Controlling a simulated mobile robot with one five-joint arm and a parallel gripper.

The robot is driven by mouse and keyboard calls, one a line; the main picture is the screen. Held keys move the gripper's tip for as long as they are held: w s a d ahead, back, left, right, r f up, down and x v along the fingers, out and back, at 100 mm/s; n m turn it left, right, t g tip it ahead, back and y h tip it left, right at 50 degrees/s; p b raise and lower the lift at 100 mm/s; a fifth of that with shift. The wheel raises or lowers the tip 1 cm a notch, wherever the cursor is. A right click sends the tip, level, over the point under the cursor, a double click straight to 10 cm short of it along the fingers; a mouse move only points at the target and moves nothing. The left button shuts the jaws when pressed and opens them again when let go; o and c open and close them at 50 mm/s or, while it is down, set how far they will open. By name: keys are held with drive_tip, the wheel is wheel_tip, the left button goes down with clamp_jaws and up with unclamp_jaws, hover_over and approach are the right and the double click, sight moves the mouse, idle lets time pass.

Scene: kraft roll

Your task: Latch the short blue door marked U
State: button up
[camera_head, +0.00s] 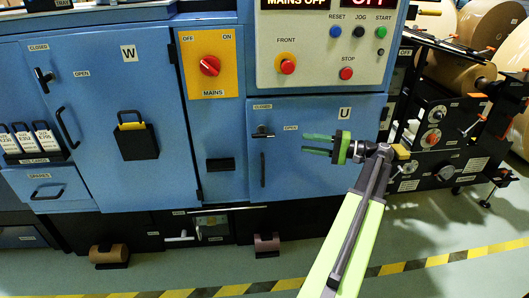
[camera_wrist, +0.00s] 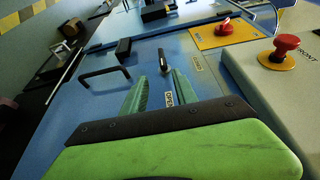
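The short blue door marked U (camera_head: 335,170) looks flush with the cabinet in the head view. Its black latch handle (camera_head: 263,132) lies roughly level, with CLOSED marked above it and OPEN to its right. A vertical black pull bar (camera_head: 262,170) is below it. My gripper (camera_head: 304,144) is to the right of the latch, fingers pointing left and apart, with nothing between them. In the wrist view the latch handle (camera_wrist: 164,60) stands just beyond my gripper (camera_wrist: 160,85), in line with the gap. The pull bar (camera_wrist: 104,78) is to its left.
Above the door is the control panel (camera_head: 325,70) with a red stop button (camera_head: 346,73); a red FRONT button (camera_wrist: 284,47) shows close in the wrist view. The red mains switch (camera_head: 209,66) is left. Rollers and machinery stand right. Tall door W (camera_head: 120,150) is farther left.

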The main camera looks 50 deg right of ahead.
sight(268, 136)
drive_tip(key=x, duration=1.7)
drive_tip(key=shift+d+r, duration=0.1)
drive_tip(key=shift+r, duration=0.1)
